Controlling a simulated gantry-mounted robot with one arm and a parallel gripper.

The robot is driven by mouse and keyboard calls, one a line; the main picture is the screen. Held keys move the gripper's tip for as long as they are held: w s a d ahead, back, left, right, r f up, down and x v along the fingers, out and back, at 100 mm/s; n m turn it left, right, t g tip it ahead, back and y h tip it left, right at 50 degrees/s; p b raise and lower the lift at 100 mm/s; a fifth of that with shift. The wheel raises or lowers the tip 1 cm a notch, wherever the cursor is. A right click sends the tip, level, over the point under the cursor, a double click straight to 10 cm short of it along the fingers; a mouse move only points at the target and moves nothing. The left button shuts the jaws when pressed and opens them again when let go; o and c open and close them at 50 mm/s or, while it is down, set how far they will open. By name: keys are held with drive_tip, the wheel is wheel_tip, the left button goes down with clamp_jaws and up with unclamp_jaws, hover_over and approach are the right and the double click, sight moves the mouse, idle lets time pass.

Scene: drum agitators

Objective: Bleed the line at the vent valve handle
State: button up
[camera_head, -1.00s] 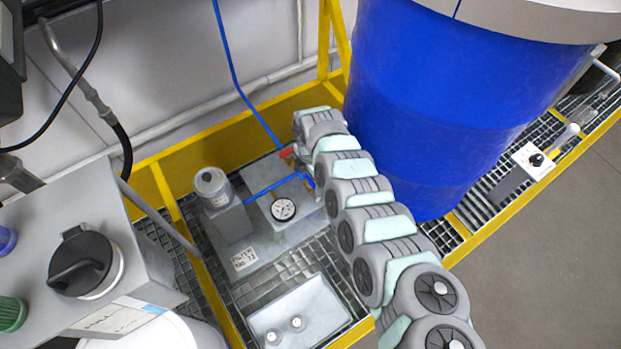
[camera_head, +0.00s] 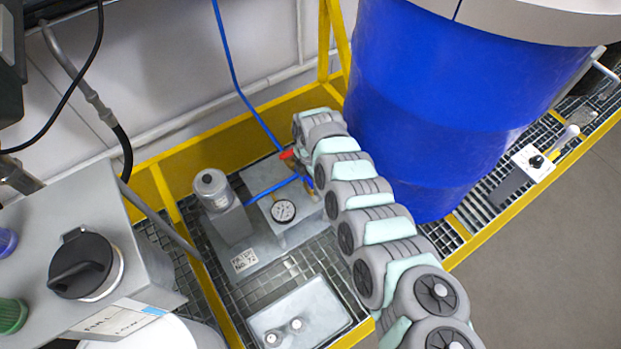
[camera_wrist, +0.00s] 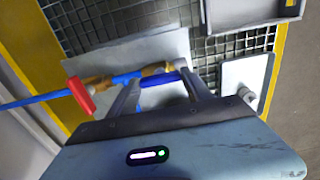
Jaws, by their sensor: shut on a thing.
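In the wrist view my gripper (camera_wrist: 160,76) is shut on a blue valve handle (camera_wrist: 163,97), which lies across between the two fingers. A second handle, red (camera_wrist: 81,95), stands on the same line to the left, apart from the fingers. In the head view the red handle (camera_head: 287,155) and a bit of the blue handle (camera_head: 309,182) show left of my arm; my fingers are hidden there. I cannot tell which handle is labelled as the vent.
A pressure gauge (camera_head: 283,210) and grey filter canister (camera_head: 212,187) stand left of the valves. A big blue drum (camera_head: 430,110) rises close on the right. Yellow frame rails (camera_head: 240,118) border the grating.

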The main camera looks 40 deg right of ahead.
drive_tip(key=shift+r, duration=0.1)
drive_tip(key=p, duration=0.1)
drive_tip(key=m+p, duration=0.1)
drive_tip(key=shift+a+r+m+p, duration=0.1)
drive_tip(key=shift+r+m+p, duration=0.1)
drive_tip(key=shift+m+p, duration=0.9)
drive_tip(key=shift+p, duration=0.1)
drive_tip(key=m, duration=0.1)
drive_tip(key=m+p, duration=0.1)
drive_tip(key=m, duration=0.1)
drive_tip(key=m+p, duration=0.1)
drive_tip(key=shift+f+m, duration=0.25)
drive_tip(key=shift+m, duration=0.05)
drive_tip(key=m, duration=0.5)
drive_tip(key=shift+m, duration=2.5)
drive_tip(key=shift+f, duration=0.1)
